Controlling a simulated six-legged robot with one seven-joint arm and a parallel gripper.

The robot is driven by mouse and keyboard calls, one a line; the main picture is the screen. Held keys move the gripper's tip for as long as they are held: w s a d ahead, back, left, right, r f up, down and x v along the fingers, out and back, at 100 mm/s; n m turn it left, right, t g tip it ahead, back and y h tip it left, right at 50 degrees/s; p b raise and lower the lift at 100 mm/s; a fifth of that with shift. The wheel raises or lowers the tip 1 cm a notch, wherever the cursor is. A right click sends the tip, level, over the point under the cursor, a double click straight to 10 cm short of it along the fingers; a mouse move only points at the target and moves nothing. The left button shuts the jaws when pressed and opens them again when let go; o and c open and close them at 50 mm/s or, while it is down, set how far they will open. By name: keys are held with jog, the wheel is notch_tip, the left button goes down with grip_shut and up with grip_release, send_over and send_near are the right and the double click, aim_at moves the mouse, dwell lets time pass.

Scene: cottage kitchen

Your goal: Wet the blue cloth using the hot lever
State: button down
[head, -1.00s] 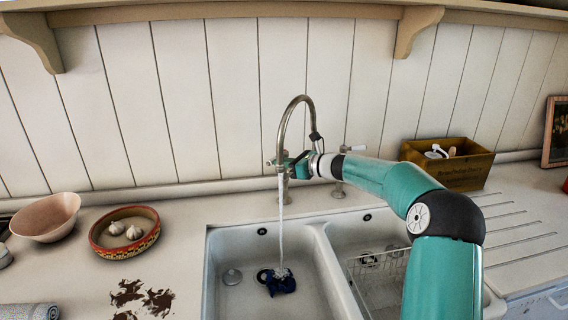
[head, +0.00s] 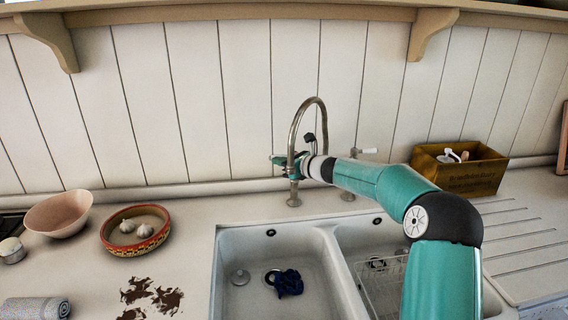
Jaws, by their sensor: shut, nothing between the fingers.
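The blue cloth (head: 289,283) lies crumpled in the left basin of the white sink (head: 232,256), beside the dark drain. The tall metal tap (head: 300,124) arches over this basin, and no water stream shows from it. My gripper (head: 279,161) is at the tap's left side, at lever height, and is shut with nothing held. The lever on that left side is mostly hidden behind my gripper. A white-tipped lever (head: 364,151) shows on the tap's right side.
A patterned bowl with garlic (head: 136,248), a pink bowl (head: 60,213), a rolled grey cloth (head: 36,308) and dark brown stains (head: 152,296) are on the left counter. A wooden box (head: 459,177) stands at the right. A wire rack (head: 383,283) sits in the right basin.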

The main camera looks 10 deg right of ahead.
jog(key=shift+w+a, duration=0.15)
dwell(0.5)
